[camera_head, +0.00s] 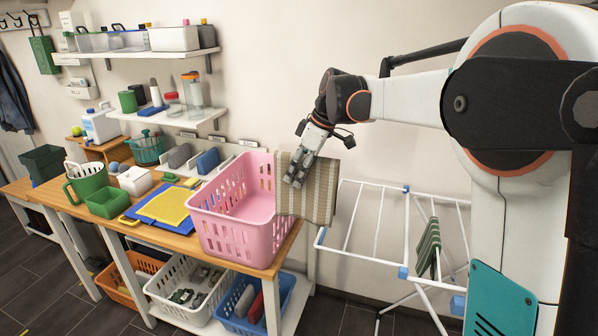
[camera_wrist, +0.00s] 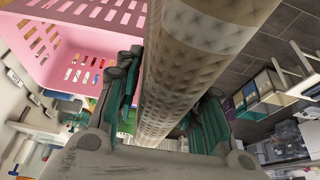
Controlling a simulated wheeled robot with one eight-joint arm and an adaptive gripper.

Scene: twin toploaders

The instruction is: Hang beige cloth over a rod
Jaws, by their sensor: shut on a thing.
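A beige and brown striped cloth (camera_head: 318,190) hangs from my gripper (camera_head: 297,172) at the right edge of the pink basket. My gripper is shut on the cloth, which runs up between the fingers in the wrist view (camera_wrist: 185,75). The cloth's lower part hangs beside the basket's right wall; I cannot tell whether it touches it. A white drying rack with rods (camera_head: 375,255) stands to the right of the table, apart from the cloth. A green striped cloth (camera_head: 428,247) hangs over one of its rods on the right side.
The pink basket (camera_head: 232,232) stands at the right end of the wooden table (camera_head: 150,232). It also shows in the wrist view (camera_wrist: 75,45). Two shelves hang above. The rack's left rods are bare.

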